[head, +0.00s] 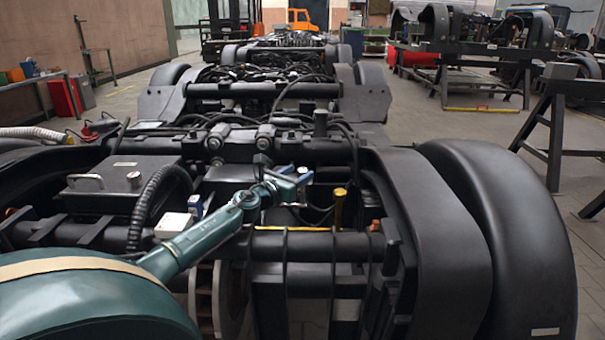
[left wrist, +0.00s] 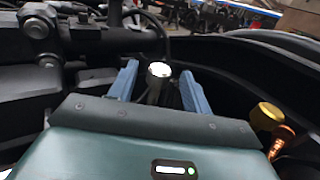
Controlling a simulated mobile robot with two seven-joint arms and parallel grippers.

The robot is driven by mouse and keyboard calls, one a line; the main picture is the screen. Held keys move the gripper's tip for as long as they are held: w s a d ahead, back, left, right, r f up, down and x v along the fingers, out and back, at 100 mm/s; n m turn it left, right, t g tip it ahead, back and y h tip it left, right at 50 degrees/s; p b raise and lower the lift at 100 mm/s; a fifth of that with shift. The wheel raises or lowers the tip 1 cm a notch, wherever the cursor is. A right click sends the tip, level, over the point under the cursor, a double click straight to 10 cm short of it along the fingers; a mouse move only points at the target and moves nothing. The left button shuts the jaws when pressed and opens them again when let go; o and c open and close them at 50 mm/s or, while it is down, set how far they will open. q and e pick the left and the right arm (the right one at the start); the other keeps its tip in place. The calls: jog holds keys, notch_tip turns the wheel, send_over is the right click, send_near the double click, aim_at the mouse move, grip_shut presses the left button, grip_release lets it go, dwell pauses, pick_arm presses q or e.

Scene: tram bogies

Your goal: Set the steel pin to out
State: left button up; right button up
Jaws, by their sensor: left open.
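My left gripper (head: 298,181) reaches in from the left over the bogie frame (head: 335,245). In the left wrist view my left gripper (left wrist: 158,74) has its two blue fingers spread apart. A short upright cylinder with a bright silvery top, which looks like the steel pin (left wrist: 159,69), shows in the gap between the fingertips. The fingers stand on either side of it with a visible gap, and its lower part is hidden behind the gripper body. My right gripper is not in view.
A yellow-topped post (head: 340,208) stands right of the gripper, with a copper-coloured fitting (left wrist: 283,138) near it. A black box with a handle (head: 118,183) and a corrugated hose (head: 150,205) lie to the left. Large curved black fenders (head: 440,235) bound the right side.

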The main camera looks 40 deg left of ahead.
pick_arm(q)
jog(key=shift+w+a+b, duration=0.15)
jog(key=shift+w+b, duration=0.15)
jog(key=shift+w, duration=1.15)
grip_shut()
